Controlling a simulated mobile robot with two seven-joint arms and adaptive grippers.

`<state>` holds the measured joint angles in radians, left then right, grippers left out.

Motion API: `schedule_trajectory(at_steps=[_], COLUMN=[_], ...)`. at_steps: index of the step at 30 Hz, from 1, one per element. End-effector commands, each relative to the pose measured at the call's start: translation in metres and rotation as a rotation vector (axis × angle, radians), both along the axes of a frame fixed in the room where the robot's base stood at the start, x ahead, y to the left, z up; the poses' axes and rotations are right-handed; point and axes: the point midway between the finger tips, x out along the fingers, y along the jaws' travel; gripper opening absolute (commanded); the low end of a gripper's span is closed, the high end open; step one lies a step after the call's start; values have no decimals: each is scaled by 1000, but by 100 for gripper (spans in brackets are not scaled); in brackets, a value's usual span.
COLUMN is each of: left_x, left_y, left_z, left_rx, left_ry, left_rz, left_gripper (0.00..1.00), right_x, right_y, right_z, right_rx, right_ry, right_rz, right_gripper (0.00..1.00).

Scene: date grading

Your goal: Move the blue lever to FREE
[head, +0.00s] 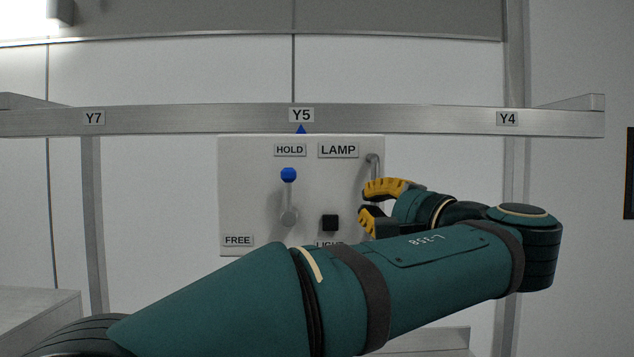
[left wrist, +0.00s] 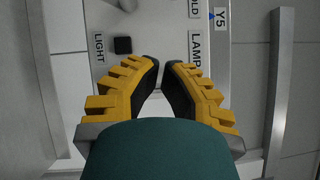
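The blue lever (head: 288,175) is on a pale panel (head: 250,190) in the head view. Its blue knob is at the top of an upright grey stem, just below the HOLD label (head: 290,150). The FREE label (head: 237,240) is at the panel's lower left. My left gripper (head: 365,203) is in front of the panel's right side, right of the lever and apart from it. Its yellow fingers are parted with nothing between them. In the left wrist view, the left gripper (left wrist: 162,66) shows a narrow gap at its tips. My right gripper is not in view.
A black square button (head: 330,222) sits right of the lever's pivot, above a partly hidden LIGHT label. A curved grey handle (head: 376,163) is at the panel's right edge. A metal rail (head: 200,121) runs above the panel. Space left of the lever is clear.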

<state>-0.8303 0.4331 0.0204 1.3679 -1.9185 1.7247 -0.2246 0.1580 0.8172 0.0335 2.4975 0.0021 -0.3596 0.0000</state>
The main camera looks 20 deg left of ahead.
Motion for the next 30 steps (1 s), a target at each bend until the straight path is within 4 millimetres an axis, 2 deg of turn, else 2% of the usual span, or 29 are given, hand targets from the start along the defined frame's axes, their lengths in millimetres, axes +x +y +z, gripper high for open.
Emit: schedule_trajectory(at_steps=[2, 14, 20, 30], left_x=[-3, 1, 19, 62], left_y=[1, 5, 27, 77], left_z=[5, 5, 8, 16], left_rx=[-1, -1, -1, -1], left_ry=[-11, -10, -9, -10], left_rz=[7, 8, 12, 12], left_gripper=[0, 0, 0, 0], right_x=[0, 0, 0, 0], right_y=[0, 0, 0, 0], right_z=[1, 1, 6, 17], right_rx=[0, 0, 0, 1], right_ry=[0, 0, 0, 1], right_rz=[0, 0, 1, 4], right_gripper=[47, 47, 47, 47])
